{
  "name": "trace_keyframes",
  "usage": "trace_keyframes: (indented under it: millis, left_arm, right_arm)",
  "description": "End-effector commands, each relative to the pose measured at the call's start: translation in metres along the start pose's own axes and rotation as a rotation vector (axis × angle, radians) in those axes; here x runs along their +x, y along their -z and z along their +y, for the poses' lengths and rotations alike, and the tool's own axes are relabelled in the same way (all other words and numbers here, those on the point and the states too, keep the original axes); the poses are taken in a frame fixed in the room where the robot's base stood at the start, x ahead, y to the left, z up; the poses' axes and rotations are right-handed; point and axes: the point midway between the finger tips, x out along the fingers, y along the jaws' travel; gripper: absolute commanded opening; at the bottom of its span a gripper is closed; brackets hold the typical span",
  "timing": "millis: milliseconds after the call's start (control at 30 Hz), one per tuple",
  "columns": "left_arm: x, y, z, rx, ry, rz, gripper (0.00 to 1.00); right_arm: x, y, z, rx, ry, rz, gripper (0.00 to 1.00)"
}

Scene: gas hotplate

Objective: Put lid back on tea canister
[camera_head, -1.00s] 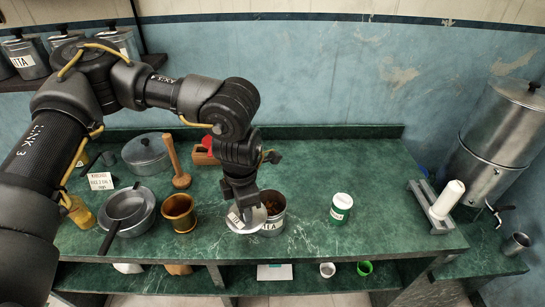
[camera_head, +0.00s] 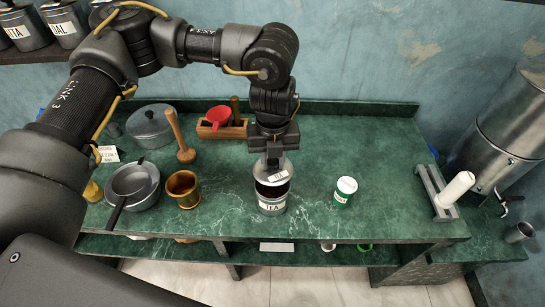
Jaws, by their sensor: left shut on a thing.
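The tea canister (camera_head: 271,206) is a grey metal cylinder with a white TEA label. It stands upright on the green marble counter near its front edge. My left gripper (camera_head: 273,162) points down above it, shut on the round grey lid (camera_head: 279,179), which bears a small label. The lid is over the canister's back part, and a dark stretch of the opening shows in front of it. I cannot tell whether lid and rim touch. My right gripper is not in view.
A green jar with a white lid (camera_head: 345,190) stands to the right. A brass mortar (camera_head: 184,188) and a grey pan (camera_head: 133,186) are to the left. A wooden box with a red scoop (camera_head: 222,129) is behind.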

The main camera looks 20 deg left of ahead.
Motion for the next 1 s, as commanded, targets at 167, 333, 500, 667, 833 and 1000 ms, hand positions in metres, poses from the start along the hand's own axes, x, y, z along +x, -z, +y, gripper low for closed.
trace_keyframes:
  millis: [167, 333, 500, 667, 833, 1000]
  left_arm:
    - [0.014, 0.000, 0.001, -0.001, 0.000, 0.000, 0.00]
    - [0.030, 0.000, 0.002, -0.002, 0.000, 0.000, 0.00]
    - [0.047, 0.000, 0.002, -0.002, 0.000, 0.001, 0.00]
    - [0.058, 0.000, 0.002, -0.002, 0.000, 0.001, 0.00]
    - [0.061, -0.001, 0.002, -0.001, 0.000, 0.000, 0.00]
    - [0.061, -0.001, 0.002, -0.001, 0.000, 0.000, 0.00]
  right_arm:
    - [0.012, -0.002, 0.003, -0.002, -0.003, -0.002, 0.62]
    - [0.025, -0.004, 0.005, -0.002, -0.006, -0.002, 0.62]
    - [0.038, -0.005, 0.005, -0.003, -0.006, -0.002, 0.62]
    - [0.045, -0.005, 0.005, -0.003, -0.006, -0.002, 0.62]
    - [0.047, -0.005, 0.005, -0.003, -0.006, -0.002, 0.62]
    - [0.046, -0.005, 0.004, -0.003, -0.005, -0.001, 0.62]
